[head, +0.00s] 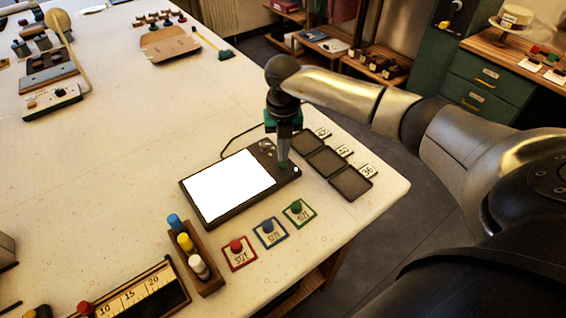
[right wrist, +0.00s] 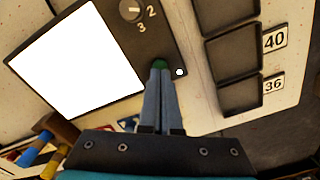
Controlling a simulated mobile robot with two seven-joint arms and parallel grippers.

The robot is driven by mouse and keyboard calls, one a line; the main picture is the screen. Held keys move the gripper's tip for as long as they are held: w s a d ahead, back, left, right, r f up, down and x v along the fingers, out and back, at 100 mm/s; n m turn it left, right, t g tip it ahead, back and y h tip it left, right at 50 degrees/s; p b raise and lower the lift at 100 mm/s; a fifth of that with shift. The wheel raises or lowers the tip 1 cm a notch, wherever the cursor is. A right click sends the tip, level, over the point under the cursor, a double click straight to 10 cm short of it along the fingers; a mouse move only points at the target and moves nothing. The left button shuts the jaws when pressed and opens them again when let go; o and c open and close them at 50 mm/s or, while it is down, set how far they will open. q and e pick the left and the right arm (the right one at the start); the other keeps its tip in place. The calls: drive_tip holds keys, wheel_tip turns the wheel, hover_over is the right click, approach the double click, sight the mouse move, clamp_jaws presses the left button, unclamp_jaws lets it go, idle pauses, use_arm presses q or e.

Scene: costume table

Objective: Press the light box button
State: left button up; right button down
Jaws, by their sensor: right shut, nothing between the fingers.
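The light box (head: 232,186) lies flat on the table, a dark frame around a bright white, glowing panel. Its dark control strip is on the right side, with a numbered knob (right wrist: 130,10), a small white dot (right wrist: 179,72) and a green button (right wrist: 159,63). My right gripper (head: 284,160) points down over this strip, shut and empty. In the right wrist view its fingertips (right wrist: 158,72) are at the green button and partly cover it. I cannot tell whether they touch or press it. My left gripper is not in view.
Dark square trays (head: 326,161) with number cards lie right of the box. Pins on red, blue and green framed cards (head: 270,233) and a wooden holder with bottles (head: 198,262) stand in front. A cable runs behind the box. The table's right edge is close.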

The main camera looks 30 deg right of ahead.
sight(283, 164)
drive_tip(key=shift+f, duration=0.2)
idle(0.5)
drive_tip(key=shift+f+b, duration=0.35)
drive_tip(key=shift+b, duration=0.05)
drive_tip(key=shift+f+b, duration=0.3)
drive_tip(key=shift+f, duration=0.15)
drive_tip(key=shift+r, duration=0.1)
drive_tip(key=shift+r+p, duration=2.95)
drive_tip(key=shift+r, duration=0.5)
